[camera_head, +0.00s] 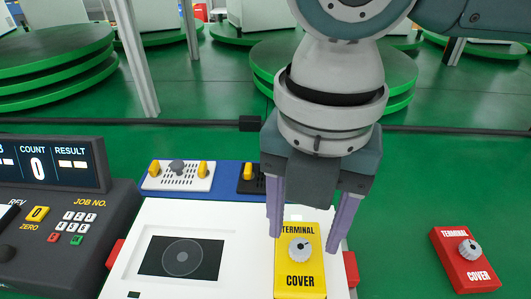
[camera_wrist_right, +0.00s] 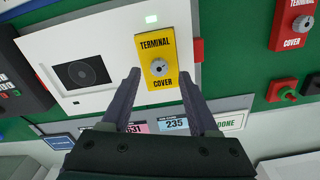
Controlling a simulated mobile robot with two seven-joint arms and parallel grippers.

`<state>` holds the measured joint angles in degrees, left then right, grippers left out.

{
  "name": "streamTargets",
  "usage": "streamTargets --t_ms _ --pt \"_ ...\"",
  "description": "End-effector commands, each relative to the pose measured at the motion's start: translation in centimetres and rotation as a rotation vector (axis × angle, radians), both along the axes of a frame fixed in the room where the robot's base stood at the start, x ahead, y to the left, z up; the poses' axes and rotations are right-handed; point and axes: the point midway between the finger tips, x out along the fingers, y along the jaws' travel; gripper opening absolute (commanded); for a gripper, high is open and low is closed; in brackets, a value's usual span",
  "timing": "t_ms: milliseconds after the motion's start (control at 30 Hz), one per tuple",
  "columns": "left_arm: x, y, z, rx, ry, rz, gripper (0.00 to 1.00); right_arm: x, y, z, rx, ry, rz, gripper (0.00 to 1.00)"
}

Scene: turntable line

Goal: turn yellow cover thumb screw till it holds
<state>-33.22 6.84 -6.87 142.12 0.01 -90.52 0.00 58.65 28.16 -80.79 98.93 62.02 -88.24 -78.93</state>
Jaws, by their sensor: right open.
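The yellow terminal cover (camera_head: 300,277) sits on the right side of the white panel and has a round grey thumb screw (camera_head: 299,249) at its middle. In the right wrist view the yellow cover (camera_wrist_right: 157,47) and its thumb screw (camera_wrist_right: 159,67) lie beyond the fingertips. My right gripper (camera_head: 305,240) is open, pointing down, with its two purple fingers spread to either side of the cover in the head view. In the wrist view the open fingers (camera_wrist_right: 160,80) frame the screw with clear gaps, and nothing is held. My left gripper is not in view.
A red terminal cover (camera_head: 465,262) with its own screw lies to the right. The white panel (camera_head: 217,215) has a dark window with a round dial. A counter console (camera_head: 50,215) stands at the left.

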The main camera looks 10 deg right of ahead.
Motion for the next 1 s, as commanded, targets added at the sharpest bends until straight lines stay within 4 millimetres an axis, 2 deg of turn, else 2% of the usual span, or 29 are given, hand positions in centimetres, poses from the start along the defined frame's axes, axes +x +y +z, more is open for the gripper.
streamTargets --t_ms 33,200,500,1000 --pt "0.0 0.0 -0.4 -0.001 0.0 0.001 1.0 0.0 0.0 -0.9 0.001 0.001 0.0 0.61" --pt "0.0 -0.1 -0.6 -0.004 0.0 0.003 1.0 0.0 0.0 -2.3 0.001 -0.001 0.001 0.61" --pt "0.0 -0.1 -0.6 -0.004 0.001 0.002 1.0 0.0 0.0 -2.4 0.001 -0.002 0.0 0.6" --pt "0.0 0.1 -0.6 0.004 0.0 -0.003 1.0 0.0 0.0 -2.4 0.001 -0.002 -0.001 0.03"
